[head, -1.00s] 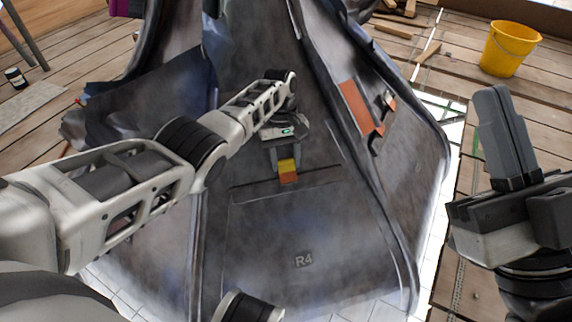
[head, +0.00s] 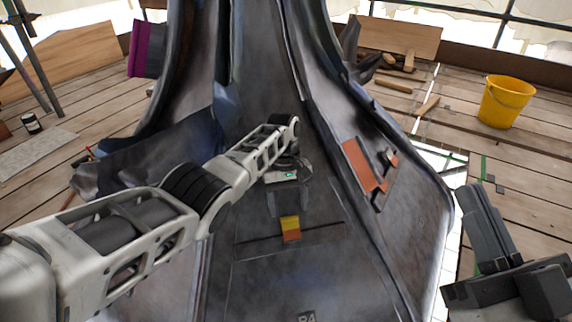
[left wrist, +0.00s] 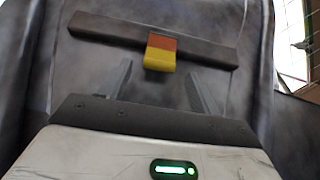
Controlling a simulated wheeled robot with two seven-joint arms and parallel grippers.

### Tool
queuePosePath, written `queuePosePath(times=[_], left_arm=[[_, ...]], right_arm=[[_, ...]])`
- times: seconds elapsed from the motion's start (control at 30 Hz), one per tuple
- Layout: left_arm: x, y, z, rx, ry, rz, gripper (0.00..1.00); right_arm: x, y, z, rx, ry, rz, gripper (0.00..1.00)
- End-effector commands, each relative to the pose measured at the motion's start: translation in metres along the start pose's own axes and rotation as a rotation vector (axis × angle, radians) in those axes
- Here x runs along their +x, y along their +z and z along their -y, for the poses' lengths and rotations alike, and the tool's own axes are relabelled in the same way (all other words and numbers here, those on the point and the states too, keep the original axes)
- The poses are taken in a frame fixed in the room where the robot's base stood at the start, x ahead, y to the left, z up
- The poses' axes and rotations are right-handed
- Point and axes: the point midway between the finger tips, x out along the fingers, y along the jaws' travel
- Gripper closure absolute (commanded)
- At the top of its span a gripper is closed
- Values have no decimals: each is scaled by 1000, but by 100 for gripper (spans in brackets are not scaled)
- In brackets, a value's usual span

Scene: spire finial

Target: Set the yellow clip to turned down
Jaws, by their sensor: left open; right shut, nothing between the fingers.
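The yellow clip (head: 290,223) sits on a dark strip across the grey panel of the spire. In the head view its yellow part is above the strip and its orange part lies over it. In the left wrist view the clip (left wrist: 161,56) appears beyond my fingers, orange end farther away. My left gripper (head: 288,204) is open just above the clip in the head view, fingers spread to either side and empty; the wrist view shows a finger on each side (left wrist: 160,88). I cannot tell the exact gap. My right gripper (head: 478,205) is shut and empty at the right.
An orange patch (head: 362,165) with metal brackets (head: 388,160) is on the right face of the spire. A yellow bucket (head: 507,101) stands on the plank floor at the right. A torn, bent sheet (head: 150,155) juts out at the left.

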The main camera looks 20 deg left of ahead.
Motion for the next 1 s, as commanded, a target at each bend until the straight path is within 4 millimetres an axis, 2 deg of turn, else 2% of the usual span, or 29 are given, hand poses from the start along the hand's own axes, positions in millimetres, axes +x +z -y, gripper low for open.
queuePosePath(times=[0.03,0.1,0.4,0.6,1.0], left_arm=[[-21,1,0,0,2,-2,37],[-38,1,0,-1,3,-3,37],[-100,0,0,-1,1,-1,37],[-118,0,0,-1,1,0,37],[-120,-1,1,-3,1,-5,37]], right_arm=[[-1,4,-1,66,23,64,100],[-6,16,0,152,49,148,100],[-33,54,14,438,118,411,100],[-42,62,20,508,131,471,100],[-43,64,22,518,132,482,100]])
